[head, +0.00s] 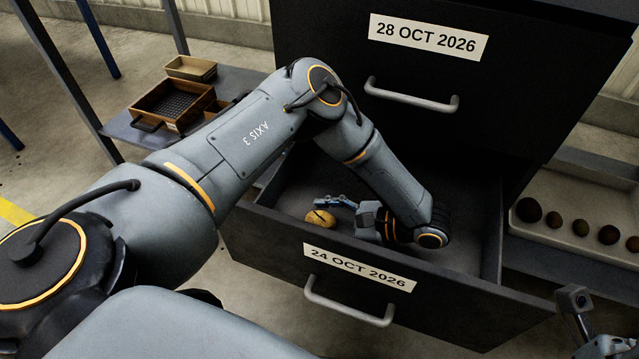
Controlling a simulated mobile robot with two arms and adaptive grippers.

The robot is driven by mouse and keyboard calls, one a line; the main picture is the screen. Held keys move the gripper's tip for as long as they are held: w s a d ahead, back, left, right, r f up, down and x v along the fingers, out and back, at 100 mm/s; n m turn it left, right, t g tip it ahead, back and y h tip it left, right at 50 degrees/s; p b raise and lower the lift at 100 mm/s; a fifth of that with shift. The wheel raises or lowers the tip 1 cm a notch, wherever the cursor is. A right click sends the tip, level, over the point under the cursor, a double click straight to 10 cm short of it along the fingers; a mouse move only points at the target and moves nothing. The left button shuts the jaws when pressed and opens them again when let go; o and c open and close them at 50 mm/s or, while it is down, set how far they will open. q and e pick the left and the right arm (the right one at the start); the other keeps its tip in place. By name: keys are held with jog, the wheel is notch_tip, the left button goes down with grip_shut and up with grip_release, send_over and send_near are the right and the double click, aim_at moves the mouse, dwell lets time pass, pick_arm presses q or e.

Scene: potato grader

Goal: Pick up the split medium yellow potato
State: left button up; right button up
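A yellow potato (320,218) lies in the open lower drawer (285,232), labelled 24 OCT 2026, near its left end. A split in it is too small to make out. My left gripper (330,207) reaches down into the drawer from the right of the potato. One blue-grey finger lies along the potato's far upper side. The other finger does not show clearly, so I cannot tell whether the gripper touches or grips it. My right gripper (582,312) is partly in view at the lower right corner, away from the drawer's inside, with no object seen in it.
The upper drawer (500,85), labelled 28 OCT 2026, is shut above. A pale tray (566,240) with several dark round potatoes stands at the right. Brown crates (172,102) sit on a grey table at the left. The drawer's front wall and handle (345,305) stand nearest me.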

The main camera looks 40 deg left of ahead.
pick_arm(q)
jog(key=c, duration=0.9)
jog(key=shift+c, duration=0.2)
